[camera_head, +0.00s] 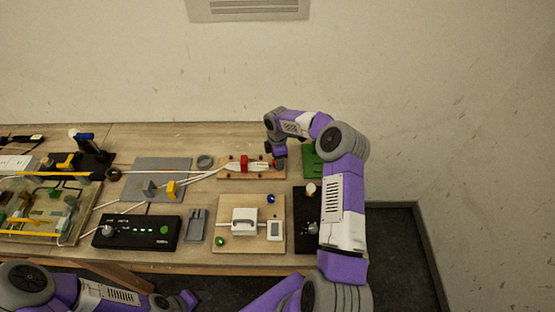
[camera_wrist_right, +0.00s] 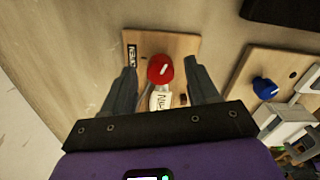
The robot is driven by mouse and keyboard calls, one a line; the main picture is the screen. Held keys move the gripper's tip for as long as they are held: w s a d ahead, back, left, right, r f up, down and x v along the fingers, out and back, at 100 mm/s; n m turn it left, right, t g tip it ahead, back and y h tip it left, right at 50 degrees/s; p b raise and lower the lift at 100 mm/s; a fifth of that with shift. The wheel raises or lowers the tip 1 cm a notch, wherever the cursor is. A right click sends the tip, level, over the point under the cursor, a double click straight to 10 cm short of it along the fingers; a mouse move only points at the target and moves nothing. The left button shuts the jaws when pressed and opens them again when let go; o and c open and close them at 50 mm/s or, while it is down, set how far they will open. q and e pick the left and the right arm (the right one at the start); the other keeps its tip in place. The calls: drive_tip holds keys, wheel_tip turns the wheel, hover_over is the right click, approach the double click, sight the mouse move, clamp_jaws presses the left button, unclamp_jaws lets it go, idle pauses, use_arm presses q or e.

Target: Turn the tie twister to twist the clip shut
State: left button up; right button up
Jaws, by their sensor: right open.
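The tie twister appears to be the red round knob (camera_wrist_right: 160,68) with a white pointer line, on a small wooden board (camera_wrist_right: 186,46). A white labelled body (camera_wrist_right: 160,98) adjoins the knob. My right gripper (camera_wrist_right: 163,84) is open, its fingers on either side of the knob with visible gaps. A red piece (camera_head: 244,163) sits around the cables there; I cannot tell the clip's state. My left gripper (camera_head: 188,300) is low, before the table.
A wooden board with a white device (camera_head: 244,220) and a blue knob (camera_head: 270,198) lies in front. A black panel (camera_head: 306,228) is right of it, a green piece (camera_head: 310,165) behind. White cables (camera_head: 206,174) run left over a grey mat (camera_head: 150,168).

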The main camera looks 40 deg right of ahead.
drive_tip(key=shift+f, duration=0.4)
drive_tip(key=c, duration=1)
drive_tip(key=shift+c, duration=0.2)
